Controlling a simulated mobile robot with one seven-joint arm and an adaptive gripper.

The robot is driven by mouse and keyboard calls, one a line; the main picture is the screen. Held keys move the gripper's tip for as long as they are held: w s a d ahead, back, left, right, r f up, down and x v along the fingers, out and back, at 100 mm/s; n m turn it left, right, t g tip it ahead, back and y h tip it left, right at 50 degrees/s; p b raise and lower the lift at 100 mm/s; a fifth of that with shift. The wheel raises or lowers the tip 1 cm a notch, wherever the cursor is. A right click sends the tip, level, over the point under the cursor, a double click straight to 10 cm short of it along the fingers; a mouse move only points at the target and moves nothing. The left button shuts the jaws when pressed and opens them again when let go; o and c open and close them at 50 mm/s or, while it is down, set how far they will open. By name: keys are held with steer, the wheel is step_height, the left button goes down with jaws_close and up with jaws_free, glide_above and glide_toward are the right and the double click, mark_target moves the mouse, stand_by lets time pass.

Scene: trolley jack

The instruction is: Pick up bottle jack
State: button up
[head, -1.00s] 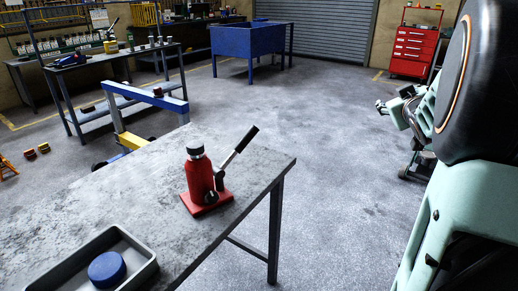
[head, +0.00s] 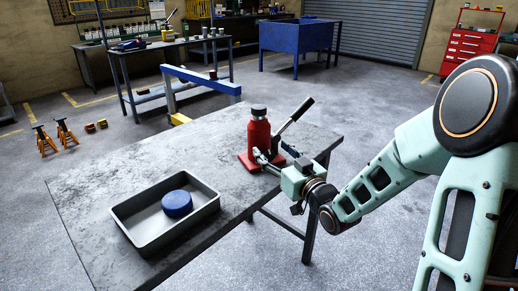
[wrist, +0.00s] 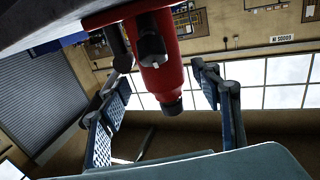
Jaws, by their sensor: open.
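The red bottle jack (head: 258,134) stands upright on its red base plate on the grey workbench (head: 105,172), near the far right corner. It has a dark cap and a black-gripped handle (head: 296,113) leaning up to the right. My gripper (head: 272,158) is open at the jack's lower body, reaching in from the right. In the wrist view, which is turned over, the jack's red body (wrist: 165,75) shows between the two spread fingers (wrist: 165,105). A gap shows beside each finger there. The far side of the jack is hidden.
A grey tray (head: 135,213) holding a round blue object (head: 177,203) sits on the bench left of the jack. Blue and yellow hoist legs (head: 205,82) stand behind the bench. Orange stands (head: 45,140) are on the floor at left. Open floor lies right of the bench.

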mark_target(259, 137)
steer(key=b+x, duration=0.1)
steer(key=x, duration=0.8)
steer(key=shift+f, duration=0.2)
steer(key=shift+d, duration=0.1)
jaws_close()
steer(key=shift+w+r, duration=0.1)
steer(key=shift+r, duration=0.2)
